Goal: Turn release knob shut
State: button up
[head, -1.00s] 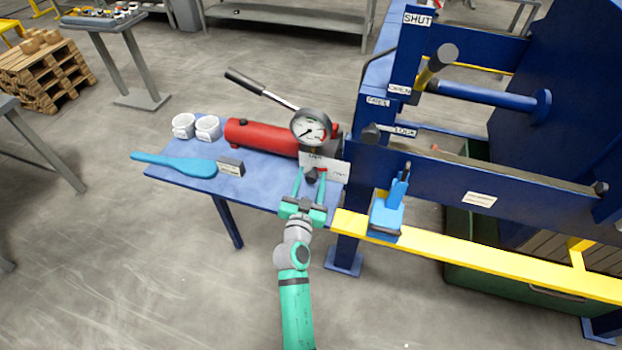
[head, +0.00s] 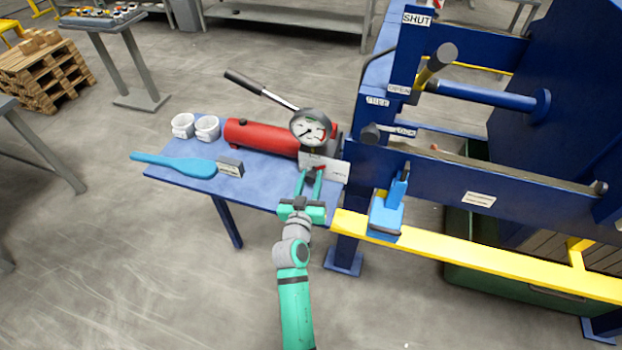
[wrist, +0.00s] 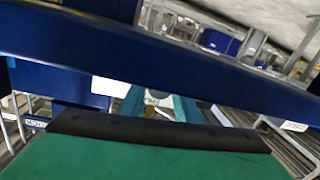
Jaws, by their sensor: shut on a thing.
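The release knob is small and dark, low on the front of the pump's block under the round pressure gauge (head: 311,127). It is mostly hidden between the fingertips of my gripper (head: 312,174). My gripper's green fingers are closed in on the knob, in front of the white label plate (head: 337,171). The red pump cylinder (head: 262,138) lies to the left of the block. In the wrist view the fingers (wrist: 158,104) show only partly beyond my gripper's green body, and the knob cannot be made out there.
The pump's lever (head: 262,90) rises up left. The blue press frame, yellow rail (head: 480,259) and blue-handled tool (head: 388,210) are close on the right.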

jog(key=shift+a+n, duration=0.2)
jog(key=shift+n, duration=0.6)
jog(key=o, duration=1)
jog(key=shift+d, duration=0.1)
jog(key=shift+s, duration=0.1)
jog(key=v, duration=1)
jog(key=shift+s+r, duration=0.1)
jog(key=shift+s, duration=0.2)
jog(key=shift+o, duration=0.2)
